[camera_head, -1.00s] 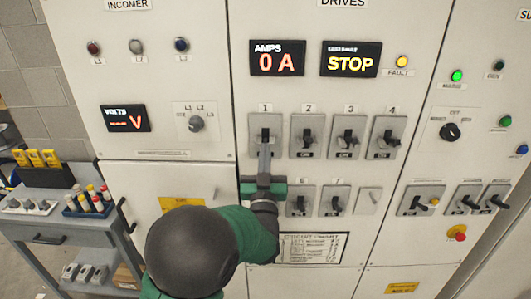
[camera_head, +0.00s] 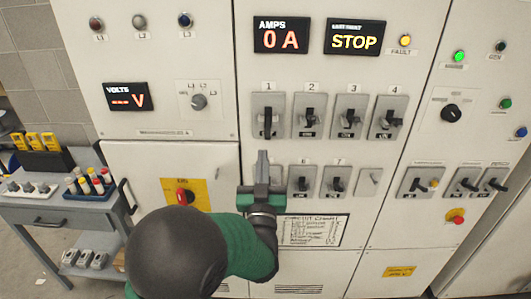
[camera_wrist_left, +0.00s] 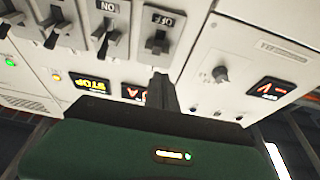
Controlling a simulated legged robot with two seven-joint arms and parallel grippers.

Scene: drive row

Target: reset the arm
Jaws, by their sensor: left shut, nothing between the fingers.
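My left gripper (camera_head: 263,158) is shut and empty in the head view. Its fingers point up at the panel, just below breaker switch 1 (camera_head: 267,118), with a gap in the picture. Switch 1 has a black lever on a grey plate. In the left wrist view the shut fingers (camera_wrist_left: 160,84) point toward a switch (camera_wrist_left: 158,40) marked OFF; the switch beside it (camera_wrist_left: 107,32) is marked ON. The gripper hides part of the lower switch row. My right gripper is not in view.
The AMPS display (camera_head: 281,35) reads 0 A and the neighbouring display (camera_head: 354,37) reads STOP. A red rotary handle (camera_head: 183,196) sits on a yellow plate left of my arm. A grey cart (camera_head: 60,215) with small items stands at the left.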

